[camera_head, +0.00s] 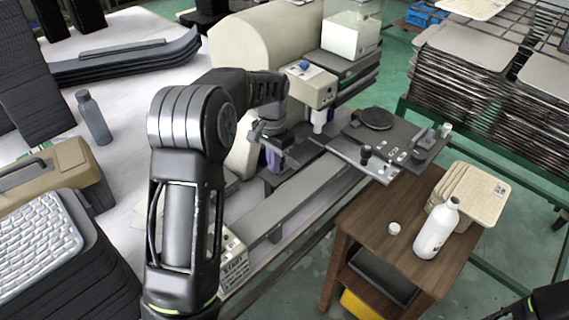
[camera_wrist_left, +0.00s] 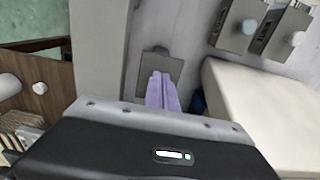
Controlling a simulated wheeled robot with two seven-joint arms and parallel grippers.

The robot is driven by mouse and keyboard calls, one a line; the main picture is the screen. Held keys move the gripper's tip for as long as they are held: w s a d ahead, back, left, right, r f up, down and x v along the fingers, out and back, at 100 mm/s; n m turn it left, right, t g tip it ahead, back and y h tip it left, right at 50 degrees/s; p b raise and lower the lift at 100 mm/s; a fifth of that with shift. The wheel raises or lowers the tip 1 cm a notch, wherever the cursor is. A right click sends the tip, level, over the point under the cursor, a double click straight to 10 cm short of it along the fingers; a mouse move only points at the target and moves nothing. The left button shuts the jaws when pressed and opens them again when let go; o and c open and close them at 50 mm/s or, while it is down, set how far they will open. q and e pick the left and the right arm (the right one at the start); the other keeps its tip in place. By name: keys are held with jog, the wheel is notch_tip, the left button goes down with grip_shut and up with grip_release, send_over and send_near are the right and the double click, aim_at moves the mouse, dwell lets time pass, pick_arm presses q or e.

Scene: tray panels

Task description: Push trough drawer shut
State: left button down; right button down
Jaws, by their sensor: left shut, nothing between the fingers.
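A long grey trough (camera_head: 295,205) runs diagonally across the bench in the head view. I cannot tell for sure which part is its drawer. A small grey plate (camera_wrist_left: 158,63) lies just beyond the fingertips in the wrist view and may be part of it. My left gripper (camera_head: 273,160) points down beside the cream machine, near the trough's far end. Its lavender fingers (camera_wrist_left: 162,92) are together with nothing between them. I cannot tell whether they touch the plate. My left arm hides part of the bench.
A cream rounded machine (camera_head: 265,45) stands behind the gripper. A wooden side table (camera_head: 375,225) at the right holds a white bottle (camera_head: 437,228) and cream panels (camera_head: 480,190). A grey bottle (camera_head: 94,118) stands at the left. Stacked trays (camera_head: 470,75) fill the back right.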

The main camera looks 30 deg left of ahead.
aim_at(285, 166)
pick_arm(q)
jog(key=shift+w+d+p, duration=0.3)
jog(key=shift+w+p, duration=0.15)
jog(key=shift+w, duration=0.55)
jog(key=shift+w+d+p, duration=0.3)
jog(key=shift+w+p, duration=0.1)
jog(key=shift+w, duration=0.55)
jog(key=shift+s+a+b, duration=0.2)
jog(key=shift+s+b, duration=0.1)
jog(key=shift+s, duration=0.3)
jog(key=shift+r, duration=0.15)
notch_tip(285, 166, up, 7)
jog(key=p, duration=0.5)
jog(key=shift+f, duration=0.2)
